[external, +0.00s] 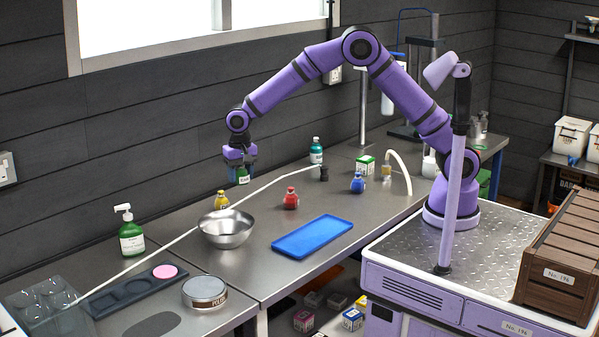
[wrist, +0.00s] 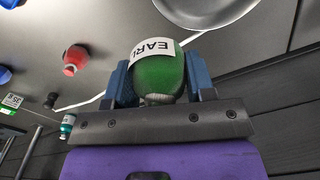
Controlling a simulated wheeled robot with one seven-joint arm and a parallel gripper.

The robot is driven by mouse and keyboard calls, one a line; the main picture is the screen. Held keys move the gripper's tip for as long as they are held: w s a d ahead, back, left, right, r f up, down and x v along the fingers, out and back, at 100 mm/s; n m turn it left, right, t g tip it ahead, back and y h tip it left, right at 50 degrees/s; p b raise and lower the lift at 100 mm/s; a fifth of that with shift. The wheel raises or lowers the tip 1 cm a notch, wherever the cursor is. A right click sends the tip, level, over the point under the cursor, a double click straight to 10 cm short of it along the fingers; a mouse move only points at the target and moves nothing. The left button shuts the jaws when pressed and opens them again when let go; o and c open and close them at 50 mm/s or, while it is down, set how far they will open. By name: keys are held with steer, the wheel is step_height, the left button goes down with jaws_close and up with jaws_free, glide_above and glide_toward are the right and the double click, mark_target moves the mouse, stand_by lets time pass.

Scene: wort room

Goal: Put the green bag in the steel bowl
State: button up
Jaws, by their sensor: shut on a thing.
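The green bag (wrist: 158,78) with a white label is between the fingers of my gripper (wrist: 160,85) in the wrist view. In the external view the green bag (external: 242,175) hangs in my gripper (external: 241,172), above the bench and behind the steel bowl. My gripper is shut on it. The steel bowl (external: 227,230) stands upright on the bench and looks empty. Part of the bowl (wrist: 205,12) shows at the top of the wrist view, apart from the bag.
A yellow bag (external: 221,200) stands just behind the bowl. A red bag (external: 291,198), a blue bag (external: 358,183) and a blue tray (external: 313,236) are to the right. A green pump bottle (external: 131,234) stands left. A thin pale hose (external: 180,236) runs along the bench.

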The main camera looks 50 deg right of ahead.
glide_above(226, 231)
steer(key=s+a, duration=0.3)
steer(key=s, duration=0.1)
step_height(226, 231, down, 15)
steer(key=shift+w+f, duration=0.1)
steer(key=shift+f, duration=0.05)
steer(key=shift+f, duration=0.15)
steer(key=o, duration=0.9)
step_height(226, 231, up, 12)
steer(key=shift+r, duration=0.2)
steer(key=shift+d+r, duration=0.1)
